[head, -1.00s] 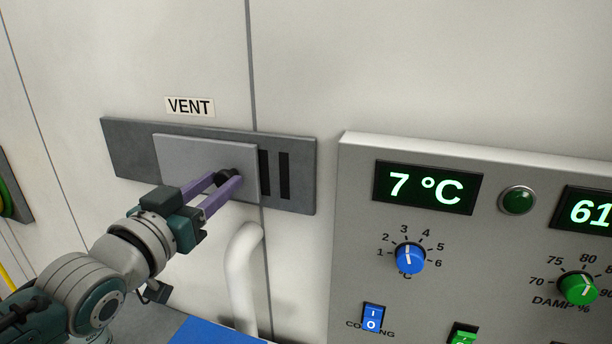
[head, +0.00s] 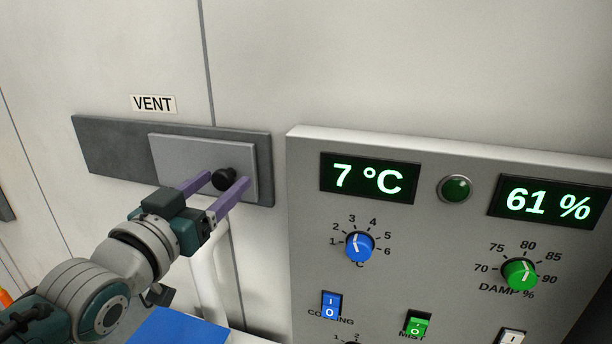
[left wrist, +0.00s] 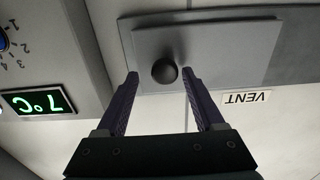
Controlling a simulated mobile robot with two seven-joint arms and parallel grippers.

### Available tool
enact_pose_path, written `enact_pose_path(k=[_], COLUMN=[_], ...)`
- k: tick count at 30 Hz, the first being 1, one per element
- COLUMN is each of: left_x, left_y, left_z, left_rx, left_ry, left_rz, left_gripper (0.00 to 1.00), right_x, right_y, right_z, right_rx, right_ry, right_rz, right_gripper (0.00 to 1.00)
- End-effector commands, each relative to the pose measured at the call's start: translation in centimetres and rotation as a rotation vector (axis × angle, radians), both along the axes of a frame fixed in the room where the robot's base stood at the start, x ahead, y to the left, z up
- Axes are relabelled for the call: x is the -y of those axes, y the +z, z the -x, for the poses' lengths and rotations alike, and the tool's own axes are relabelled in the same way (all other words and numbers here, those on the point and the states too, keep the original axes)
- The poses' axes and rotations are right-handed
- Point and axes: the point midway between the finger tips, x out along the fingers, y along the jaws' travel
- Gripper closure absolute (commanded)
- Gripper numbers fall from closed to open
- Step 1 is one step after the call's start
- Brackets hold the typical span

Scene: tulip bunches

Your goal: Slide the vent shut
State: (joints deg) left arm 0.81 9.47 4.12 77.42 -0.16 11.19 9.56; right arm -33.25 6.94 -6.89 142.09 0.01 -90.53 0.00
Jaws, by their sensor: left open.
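The vent's light grey sliding plate (head: 185,160) sits near the right end of its dark grey backing (head: 105,150), under the VENT label (head: 153,104). No dark slots show on the backing. The plate has a round black knob (head: 222,179), which also shows in the left wrist view (left wrist: 165,71). My left gripper (head: 222,186) is open, its purple fingers pointing at the plate. In the left wrist view its fingertips (left wrist: 160,74) stand on either side of the knob, with gaps. My right gripper is in neither view.
A grey control panel (head: 430,230) with displays, knobs and switches stands out just right of the vent. A white pipe (head: 205,270) runs below the vent, behind my left arm. A blue surface (head: 178,328) lies at the bottom. The wall above is clear.

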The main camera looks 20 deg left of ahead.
Motion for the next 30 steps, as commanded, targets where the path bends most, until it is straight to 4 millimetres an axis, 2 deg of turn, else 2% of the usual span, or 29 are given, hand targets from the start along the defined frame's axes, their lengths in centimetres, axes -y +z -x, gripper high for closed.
enact_pose_path(k=[7, 11, 24, 30], left_x=[-0.1, -0.1, 0.5, 0.7], left_y=[0.0, -0.2, -0.3, -0.1], left_z=[0.1, 0.8, 8.2, 9.7], left_rx=[-0.001, -0.003, -0.003, -0.001], left_ry=[0.003, 0.003, 0.002, 0.001], left_rz=[0.000, 0.000, 0.000, 0.000], left_gripper=[0.29, 0.29, 0.29, 0.29], right_x=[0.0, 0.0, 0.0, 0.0], right_y=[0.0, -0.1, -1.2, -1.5], right_z=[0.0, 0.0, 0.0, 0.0], right_rx=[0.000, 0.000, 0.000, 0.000], right_ry=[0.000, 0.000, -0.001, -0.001], right_rz=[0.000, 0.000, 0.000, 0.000], right_gripper=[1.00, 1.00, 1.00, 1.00])
